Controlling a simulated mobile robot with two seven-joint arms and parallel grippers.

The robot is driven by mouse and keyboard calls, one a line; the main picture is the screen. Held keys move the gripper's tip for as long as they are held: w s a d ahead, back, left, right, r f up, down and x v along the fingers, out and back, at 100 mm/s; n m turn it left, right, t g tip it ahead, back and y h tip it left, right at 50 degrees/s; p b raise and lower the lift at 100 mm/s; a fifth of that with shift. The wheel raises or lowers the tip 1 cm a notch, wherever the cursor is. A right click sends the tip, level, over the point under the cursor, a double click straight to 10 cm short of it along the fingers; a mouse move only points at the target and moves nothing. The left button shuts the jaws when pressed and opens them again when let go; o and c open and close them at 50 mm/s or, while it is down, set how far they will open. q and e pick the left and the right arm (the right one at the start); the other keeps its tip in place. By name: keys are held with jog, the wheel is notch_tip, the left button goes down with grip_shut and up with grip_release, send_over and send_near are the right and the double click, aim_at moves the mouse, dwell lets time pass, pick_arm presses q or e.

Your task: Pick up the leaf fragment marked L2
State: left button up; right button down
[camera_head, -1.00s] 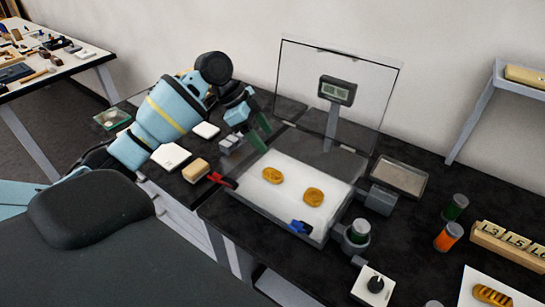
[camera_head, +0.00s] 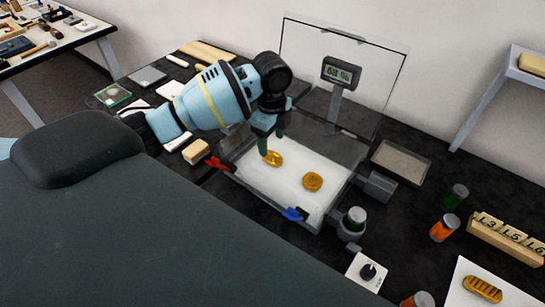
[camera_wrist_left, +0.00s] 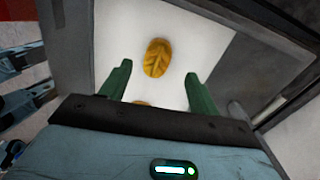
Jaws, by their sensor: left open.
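Two golden leaf fragments lie apart on the white bed of a shallow tray (camera_head: 290,206). One fragment (camera_head: 275,159) is at the left, under my left gripper (camera_head: 270,152); the other fragment (camera_head: 312,182) is to its right. I cannot read a mark L2 on either. My left gripper has green fingers, open and empty, pointing down over the tray. In the left wrist view a veined fragment (camera_wrist_left: 157,58) shows beyond and between the fingertips (camera_wrist_left: 159,74). Another golden piece (camera_wrist_left: 141,103) is mostly hidden by the gripper body. My right gripper is not in view.
A clear panel (camera_head: 345,75) stands upright behind the tray, with a display (camera_head: 341,71) on a post. Red (camera_head: 217,163) and blue (camera_head: 294,214) clips sit at the tray's edges. Jars, a grey tray (camera_head: 401,161) and a labelled rack (camera_head: 508,241) stand at the right.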

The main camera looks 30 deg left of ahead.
aim_at(272, 155)
pick_arm(q)
jog(key=shift+s+d+f, duration=0.15)
jog(key=shift+f, duration=0.85)
jog(key=shift+s+d+f, duration=0.1)
jog(key=shift+f, duration=1.4)
jog(key=c, duration=1.1)
